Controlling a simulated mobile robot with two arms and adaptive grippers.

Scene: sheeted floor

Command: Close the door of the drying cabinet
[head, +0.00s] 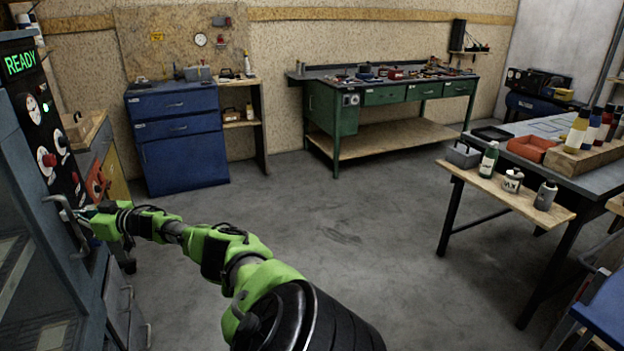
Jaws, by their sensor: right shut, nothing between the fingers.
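The drying cabinet (24,110) stands at the left edge, with a lit green READY display, a gauge and red and black knobs on its dark panel. Its grey-blue door (88,283) with a glass pane is partly cut off at the lower left. I cannot tell from this view whether the door stands ajar. A light metal handle (57,203) sits by the door's edge. My right gripper (80,214) is shut and empty, its tips right beside the handle. Whether they touch it is too small to tell. My left gripper is out of view.
A blue cabinet (180,150) and a green workbench (385,95) stand along the back wall. A low wooden bench (490,190) with bottles and a dark table (585,180) are at the right. The grey floor (340,215) in the middle is clear.

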